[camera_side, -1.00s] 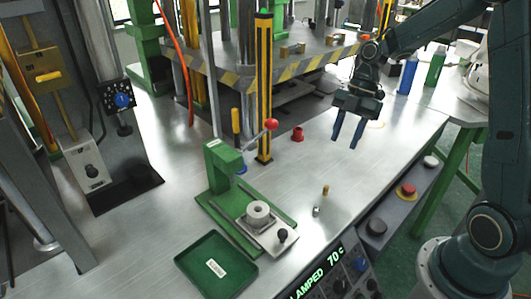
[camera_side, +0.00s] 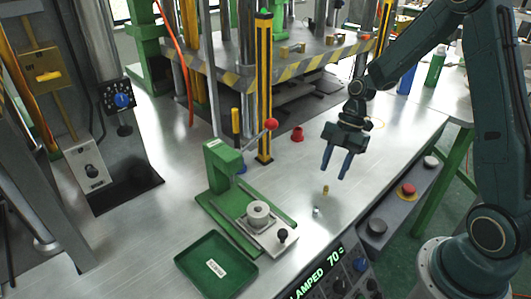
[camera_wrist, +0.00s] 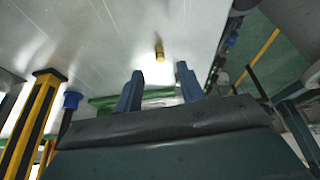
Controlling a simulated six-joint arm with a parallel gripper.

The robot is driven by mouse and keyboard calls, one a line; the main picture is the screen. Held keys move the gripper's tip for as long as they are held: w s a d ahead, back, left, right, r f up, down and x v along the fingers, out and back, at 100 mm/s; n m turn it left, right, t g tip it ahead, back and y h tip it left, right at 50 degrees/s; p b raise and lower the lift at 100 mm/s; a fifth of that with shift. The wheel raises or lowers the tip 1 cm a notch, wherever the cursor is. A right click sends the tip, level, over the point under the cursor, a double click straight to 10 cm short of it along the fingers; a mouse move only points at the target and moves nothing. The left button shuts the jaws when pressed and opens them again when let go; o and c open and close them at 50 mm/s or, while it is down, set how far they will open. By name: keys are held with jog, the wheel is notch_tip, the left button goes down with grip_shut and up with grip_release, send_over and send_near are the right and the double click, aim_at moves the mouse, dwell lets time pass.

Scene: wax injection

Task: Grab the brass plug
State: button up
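The small brass plug (camera_side: 325,190) stands on the metal table near its front edge, right of the green press. In the wrist view the brass plug (camera_wrist: 160,52) appears beyond the fingertips, roughly in line with the gap between them. My gripper (camera_side: 335,173) is open and empty, its two blue fingers pointing down above and slightly behind the plug. In the wrist view my gripper's fingers (camera_wrist: 159,76) are spread apart with nothing between them.
A small silver piece (camera_side: 316,211) is close to the plug. A green press (camera_side: 222,166) holds a round grey part (camera_side: 258,213). A green tray (camera_side: 190,262) lies at the front left. A red cup (camera_side: 297,134) and a yellow post (camera_side: 263,90) stand behind.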

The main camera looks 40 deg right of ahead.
aim_at(327, 186)
jog(key=shift+x, duration=2.6)
jog(key=shift+a, duration=0.1)
grip_shut()
